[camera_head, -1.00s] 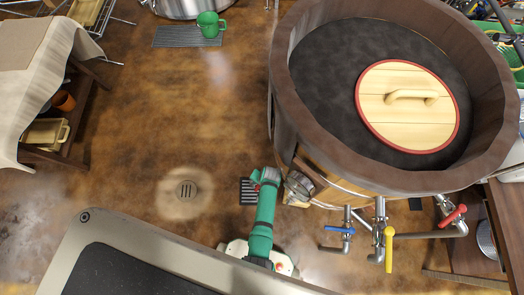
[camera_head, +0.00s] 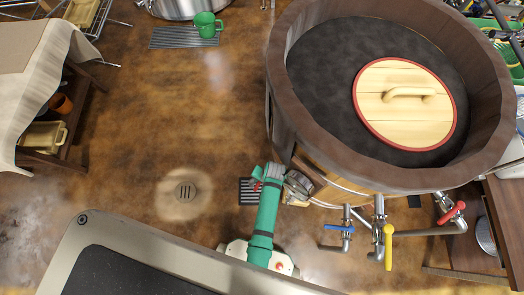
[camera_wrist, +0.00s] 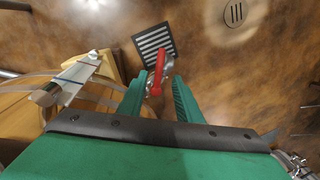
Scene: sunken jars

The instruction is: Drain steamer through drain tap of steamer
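The steamer (camera_head: 285,110) is a large dark wooden tub on the right of the head view, with a round pale lid (camera_head: 385,105) edged in red on its dark top. A tap with a red lever (camera_wrist: 157,72) and metal body, which I take as the drain tap, shows in the wrist view. In the head view only a bit of red shows beside my gripper (camera_head: 264,178), low at the steamer's left side. In the wrist view my gripper (camera_wrist: 161,80) has its green fingers apart, with the red lever between their tips, nearer the left one. I cannot tell whether they touch.
A slatted floor grate (camera_wrist: 154,43) lies beyond the tap, and a round floor drain (camera_head: 185,191) is further left. Pipes with blue (camera_head: 340,229), yellow (camera_head: 388,245) and red (camera_head: 452,215) handles stick out below the steamer's front. The brown floor at left is mostly clear.

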